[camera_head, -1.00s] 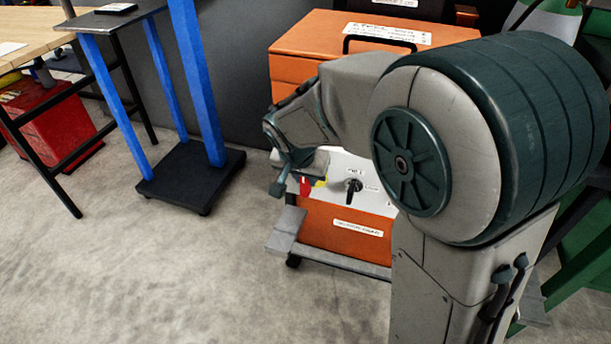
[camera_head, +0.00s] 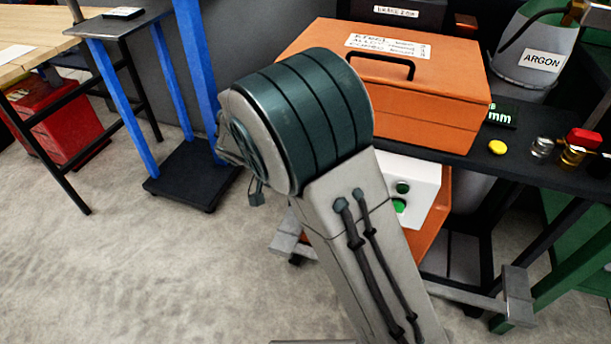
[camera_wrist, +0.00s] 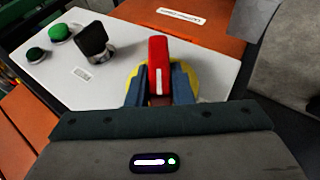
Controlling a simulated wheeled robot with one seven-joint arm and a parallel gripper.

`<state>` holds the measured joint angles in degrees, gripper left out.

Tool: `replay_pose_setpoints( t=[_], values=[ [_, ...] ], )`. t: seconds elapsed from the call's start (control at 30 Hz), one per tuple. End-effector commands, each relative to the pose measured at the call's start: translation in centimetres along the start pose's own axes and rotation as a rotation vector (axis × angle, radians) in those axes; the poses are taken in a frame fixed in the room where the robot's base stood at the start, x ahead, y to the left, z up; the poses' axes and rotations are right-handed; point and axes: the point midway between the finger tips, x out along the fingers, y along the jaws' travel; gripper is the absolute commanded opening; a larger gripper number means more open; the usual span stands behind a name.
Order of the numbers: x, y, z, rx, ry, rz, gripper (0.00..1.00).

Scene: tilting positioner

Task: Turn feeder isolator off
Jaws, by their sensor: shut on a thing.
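In the wrist view a red isolator handle (camera_wrist: 158,64) stands on a round yellow plate (camera_wrist: 193,82) on a white panel (camera_wrist: 100,84). The two blue fingers of my gripper (camera_wrist: 159,86) are closed around the handle, one on each side. The handle's top points away from the gripper. In the head view my arm hides the handle and most of the gripper; only the right part of the white panel (camera_head: 428,182) shows.
Beside the handle are a black knob (camera_wrist: 95,39) and two green buttons (camera_wrist: 60,32). In the head view an orange toolbox (camera_head: 430,105) sits on the dark bench above. A blue-legged stand (camera_head: 200,80) is at left, with clear floor in front.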

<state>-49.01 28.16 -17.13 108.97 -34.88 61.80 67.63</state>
Motion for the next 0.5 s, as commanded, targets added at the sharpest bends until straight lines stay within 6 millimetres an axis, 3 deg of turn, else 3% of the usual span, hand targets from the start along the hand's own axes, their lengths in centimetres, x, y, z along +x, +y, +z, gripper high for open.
replay_pose_setpoints(
  t=[0.5],
  values=[
    [0.06, -1.03, 0.11, -0.192, 0.002, 0.457, 0.0]
  ],
)
